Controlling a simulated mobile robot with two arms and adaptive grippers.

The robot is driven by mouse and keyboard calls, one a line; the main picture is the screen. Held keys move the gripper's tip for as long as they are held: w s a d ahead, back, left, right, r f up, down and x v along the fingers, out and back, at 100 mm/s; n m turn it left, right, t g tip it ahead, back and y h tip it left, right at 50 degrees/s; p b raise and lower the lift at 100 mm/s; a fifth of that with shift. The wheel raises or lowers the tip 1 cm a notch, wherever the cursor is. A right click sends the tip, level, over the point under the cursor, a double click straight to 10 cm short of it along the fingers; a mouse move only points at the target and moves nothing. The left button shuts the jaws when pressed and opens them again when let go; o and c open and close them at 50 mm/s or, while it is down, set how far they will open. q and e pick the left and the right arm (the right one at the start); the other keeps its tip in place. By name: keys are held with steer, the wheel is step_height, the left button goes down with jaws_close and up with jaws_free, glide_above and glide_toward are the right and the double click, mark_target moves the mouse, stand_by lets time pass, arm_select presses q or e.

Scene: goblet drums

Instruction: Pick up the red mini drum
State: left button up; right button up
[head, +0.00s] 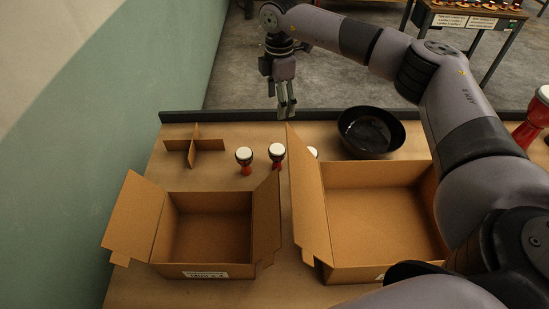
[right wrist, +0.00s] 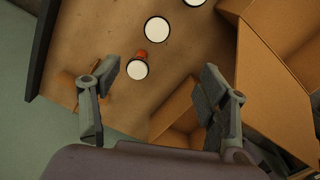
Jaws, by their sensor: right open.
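Small goblet drums with white heads stand upright on the table. The left one (head: 244,160) has an orange-red body. The middle one (head: 277,154) is a deeper red. A third (head: 313,152) is mostly hidden behind a box flap. My right gripper (head: 287,107) is open and empty, above the table's back edge, beyond the drums. In the right wrist view, the orange-red drum (right wrist: 138,68) appears between the open fingers (right wrist: 160,83), apart from them. The middle drum (right wrist: 157,28) and the third (right wrist: 194,2) appear above it. My left gripper is out of view.
Two open cardboard boxes (head: 216,195) (head: 385,175) stand in front of the drums, flaps raised. A cardboard divider (head: 193,150) is left of them, a black bowl (head: 352,137) right. A larger red drum (head: 526,132) is at far right. A dark ledge (head: 225,116) runs along the back.

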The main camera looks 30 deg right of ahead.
step_height(320, 180, down, 4)
steer(key=b, duration=1.2)
glide_toward(276, 149)
step_height(276, 149, down, 6)
steer(key=shift+s+d+f, duration=0.1)
steer(key=shift+d+f, duration=0.05)
steer(key=f+b, duration=0.4)
steer(key=f, duration=0.1)
steer(key=shift+w+f+b, duration=0.1)
steer(key=shift+w+b, duration=0.1)
steer(key=shift+b, duration=0.15)
steer(key=shift+c, duration=0.6)
steer(key=c, duration=1.2)
steer(key=shift+o, duration=0.2)
